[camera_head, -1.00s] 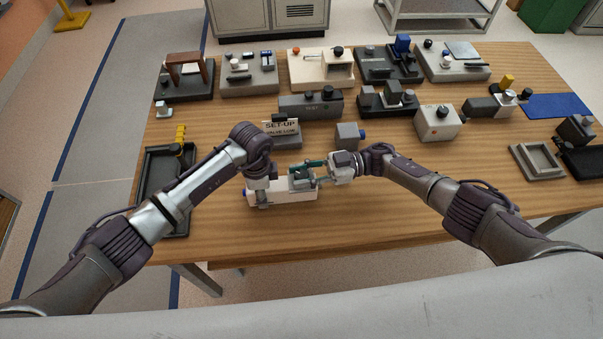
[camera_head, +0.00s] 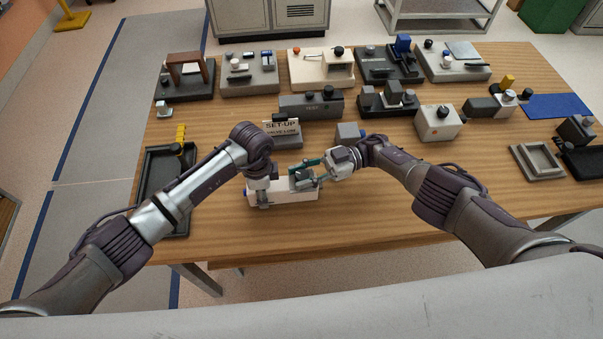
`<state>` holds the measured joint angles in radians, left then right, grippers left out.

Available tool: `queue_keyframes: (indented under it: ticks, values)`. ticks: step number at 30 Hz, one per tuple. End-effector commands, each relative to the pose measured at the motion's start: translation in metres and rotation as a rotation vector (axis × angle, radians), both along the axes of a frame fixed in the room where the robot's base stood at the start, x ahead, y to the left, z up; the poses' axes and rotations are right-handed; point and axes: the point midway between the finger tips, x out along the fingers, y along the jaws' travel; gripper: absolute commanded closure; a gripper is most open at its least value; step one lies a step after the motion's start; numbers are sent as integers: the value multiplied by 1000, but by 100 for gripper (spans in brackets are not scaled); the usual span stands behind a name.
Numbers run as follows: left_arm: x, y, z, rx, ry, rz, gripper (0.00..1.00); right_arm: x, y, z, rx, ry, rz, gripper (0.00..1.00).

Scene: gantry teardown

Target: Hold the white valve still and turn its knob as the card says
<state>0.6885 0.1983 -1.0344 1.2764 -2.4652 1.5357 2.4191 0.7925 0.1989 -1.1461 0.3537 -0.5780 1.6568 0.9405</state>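The white valve (camera_head: 284,196) lies near the front edge of the table, a long white block with a blue bit at its left end. My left gripper (camera_head: 262,201) points down at the valve's left part; the arm hides whether its fingers are closed. A dark grey knob part (camera_head: 302,180) is on the valve's right part. My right gripper (camera_head: 308,174) comes from the right, with its teal fingers spread to either side of the knob part. Contact cannot be made out. The card (camera_head: 282,127) stands behind, reading "SET-UP"; its smaller line seems to read "VALVE LOW".
A black tray (camera_head: 150,200) lies at the left. A white box with a black knob (camera_head: 436,122) is farther right. Several fixtures line the back. The front right tabletop is clear.

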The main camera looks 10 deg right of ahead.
Motion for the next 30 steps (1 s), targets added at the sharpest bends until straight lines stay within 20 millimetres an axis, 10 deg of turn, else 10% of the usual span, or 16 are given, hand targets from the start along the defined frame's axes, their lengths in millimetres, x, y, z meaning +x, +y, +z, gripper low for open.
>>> queue_keyframes:
  ticks: [4,17,30]
  values:
    - [0,-1,0,-2,-1,0,97,0,0,0,1,1,0,38]
    - [1,1,0,2,-1,1,97,1,-1,4,4,-1,0,38]
    - [1,1,0,2,-1,2,97,-1,-1,53,4,-3,2,38]
